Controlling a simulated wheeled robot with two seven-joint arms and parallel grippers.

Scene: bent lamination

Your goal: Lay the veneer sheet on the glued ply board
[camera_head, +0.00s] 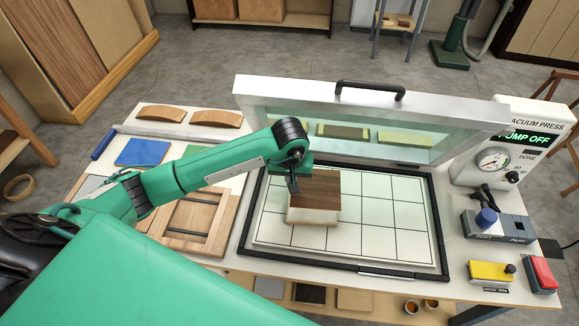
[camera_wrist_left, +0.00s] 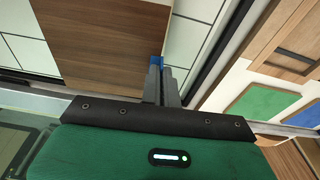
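The dark brown veneer sheet (camera_head: 326,186) is over the middle of the white gridded press bed, above the pale ply board (camera_head: 312,216), whose front edge shows beneath it. I cannot tell whether sheet and board touch. My left gripper (camera_head: 293,184) points down at the sheet's left edge. In the left wrist view its narrow fingers (camera_wrist_left: 161,68), one with a blue tip, are close together at the edge of the veneer sheet (camera_wrist_left: 105,40) and appear to pinch it. Most of the board and any glue on it are hidden. My right gripper is out of view.
The press's framed lid (camera_head: 375,97) stands raised behind the bed (camera_head: 395,235). The vacuum press unit (camera_head: 511,150) reads PUMP OFF. A blue knob (camera_head: 486,218) and yellow and red controls are at the right. A wooden form (camera_head: 192,222) lies left; the bed's right side is clear.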

